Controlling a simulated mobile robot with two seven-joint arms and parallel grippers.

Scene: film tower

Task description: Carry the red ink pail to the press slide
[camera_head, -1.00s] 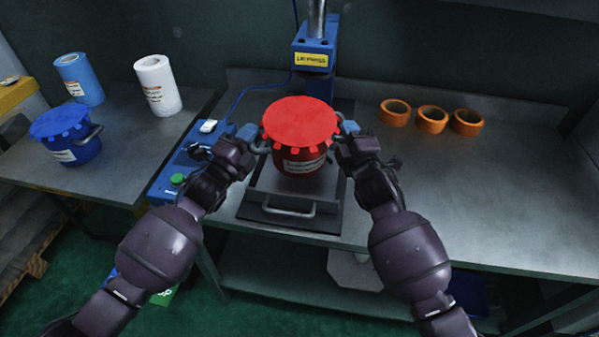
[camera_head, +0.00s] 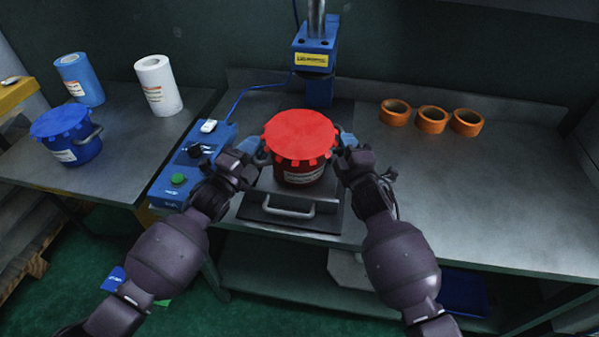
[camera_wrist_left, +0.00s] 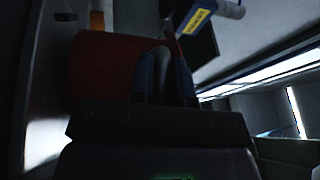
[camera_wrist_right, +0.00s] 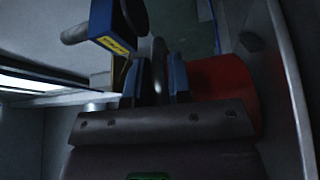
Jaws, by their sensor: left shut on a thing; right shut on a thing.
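The red ink pail (camera_head: 300,138), with a bright red lid and a white label, is upright over the press slide (camera_head: 262,203), a dark plate with a grey front handle. I cannot tell whether the pail's base touches the slide. My left gripper (camera_head: 258,147) is shut on the pail's left handle; the pail's dark red side shows in the left wrist view (camera_wrist_left: 100,70). My right gripper (camera_head: 343,143) is shut on the right handle; the pail's side also shows in the right wrist view (camera_wrist_right: 225,78).
The blue press (camera_head: 316,55) stands behind the pail. A blue control box (camera_head: 190,165) with a green button is left of the slide. Several orange rings sit back right: one is this ring (camera_head: 395,113). A blue pail (camera_head: 68,135) and two rolls stand on the left table.

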